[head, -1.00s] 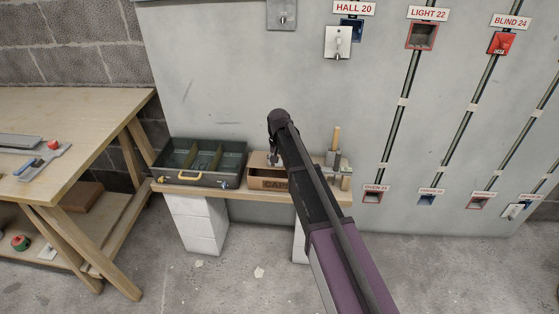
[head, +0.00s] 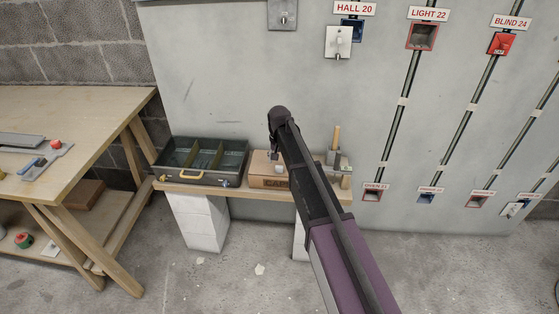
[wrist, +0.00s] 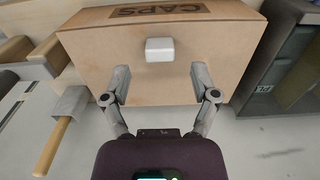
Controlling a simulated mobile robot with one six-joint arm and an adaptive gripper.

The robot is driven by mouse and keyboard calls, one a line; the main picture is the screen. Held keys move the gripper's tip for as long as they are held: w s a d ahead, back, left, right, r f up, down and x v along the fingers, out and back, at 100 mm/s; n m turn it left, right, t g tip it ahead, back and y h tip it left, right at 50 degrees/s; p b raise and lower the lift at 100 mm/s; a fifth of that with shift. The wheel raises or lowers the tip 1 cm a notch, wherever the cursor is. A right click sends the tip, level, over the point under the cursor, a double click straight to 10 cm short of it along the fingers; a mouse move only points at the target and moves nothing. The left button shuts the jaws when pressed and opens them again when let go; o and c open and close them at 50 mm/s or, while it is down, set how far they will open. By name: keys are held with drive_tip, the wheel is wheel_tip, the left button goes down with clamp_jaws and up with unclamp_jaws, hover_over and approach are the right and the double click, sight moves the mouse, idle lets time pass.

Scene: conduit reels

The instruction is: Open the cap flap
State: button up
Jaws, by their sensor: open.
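The cardboard box marked CAPS (head: 259,170) stands on the low wooden shelf in the head view, partly hidden by my arm. In the wrist view the box top (wrist: 180,85) shows as a flat pale-brown panel that looks shut. A small white block-like handle (wrist: 159,50) sits on it near the lettered side. My gripper (wrist: 160,76) is open and empty over the top. Its two fingers are spread wider than the handle and lie a little below it in the wrist picture. I cannot tell whether the fingertips touch the panel. In the head view my arm hides most of the gripper.
A dark case with dividers (head: 166,177) stands close beside the box on the shelf. A wall with labelled switch boxes (head: 422,36) rises behind. A workbench (head: 80,110) stands at the left.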

drive_tip(key=shift+r+p, duration=4.8)
drive_tip(key=shift+r, duration=0.3)
drive_tip(key=s+d+r+p, duration=0.3)
drive_tip(key=s+d, duration=0.3)
drive_tip(key=d, duration=0.1)
drive_tip(key=s+d+r+p, duration=0.3)
drive_tip(key=s+d, duration=0.3)
drive_tip(key=d, duration=0.1)
drive_tip(key=shift+s, duration=0.3)
drive_tip(key=b, duration=0.6)
hover_over(279, 167)
wheel_tip(279, 167, down, 6)
drive_tip(key=shift+w+f, duration=0.1)
drive_tip(key=shift+f+b, duration=0.2)
drive_tip(key=shift+b, duration=0.1)
wheel_tip(279, 167, down, 14)
drive_tip(key=b, duration=1.3)
drive_tip(key=shift+r, duration=0.25)
